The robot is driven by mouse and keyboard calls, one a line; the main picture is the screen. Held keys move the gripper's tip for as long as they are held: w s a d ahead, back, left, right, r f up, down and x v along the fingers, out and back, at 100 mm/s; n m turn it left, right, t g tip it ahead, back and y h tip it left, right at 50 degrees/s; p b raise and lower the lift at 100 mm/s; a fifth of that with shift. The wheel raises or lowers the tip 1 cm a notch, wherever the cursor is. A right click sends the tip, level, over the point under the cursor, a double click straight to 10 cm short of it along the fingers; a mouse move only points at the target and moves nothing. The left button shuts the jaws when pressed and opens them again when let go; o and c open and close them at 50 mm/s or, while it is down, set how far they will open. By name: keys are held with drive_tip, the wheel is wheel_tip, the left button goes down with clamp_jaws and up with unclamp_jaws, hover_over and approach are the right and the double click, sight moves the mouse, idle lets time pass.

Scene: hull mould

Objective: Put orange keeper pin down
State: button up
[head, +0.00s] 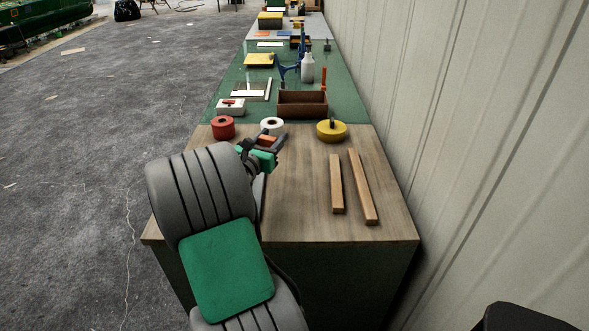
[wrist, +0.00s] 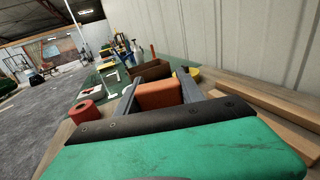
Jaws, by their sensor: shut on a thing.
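The orange keeper pin (wrist: 158,95) shows in the wrist view as an orange block between the two grey fingers of my gripper (wrist: 159,92). My gripper is shut on it. In the head view my gripper (head: 267,143) is over the far left part of the wooden bench top (head: 300,200), and a small bit of the orange pin (head: 267,139) shows between the fingers. My arm hides part of the bench below it. I cannot tell whether the pin touches the bench.
A red roll (head: 223,128), a white roll (head: 272,125) and a yellow roll (head: 331,131) stand along the back of the wood. A brown open box (head: 303,104) is behind them. Two wooden strips (head: 337,184) lie at the right. The middle front is clear. A wall (head: 450,120) runs along the right.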

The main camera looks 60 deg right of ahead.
drive_tip(key=s+d+f, duration=0.8)
drive_tip(key=shift+s+f, duration=0.2)
drive_tip(key=shift+f, duration=0.15)
wheel_tip(320, 180, down, 4)
drive_tip(key=shift+d+r+b, duration=0.1)
drive_tip(key=shift+r+b, duration=0.1)
drive_tip(key=shift+b, duration=0.2)
drive_tip(key=shift+s+r, duration=0.1)
drive_tip(key=o, duration=1.3)
drive_tip(key=shift+o, duration=0.2)
drive_tip(key=a, duration=0.4)
drive_tip(key=a+b, duration=0.1)
drive_tip(key=a, duration=0.3)
drive_tip(key=s+a, duration=0.1)
drive_tip(key=a, duration=0.3)
drive_tip(key=shift+b, duration=0.35)
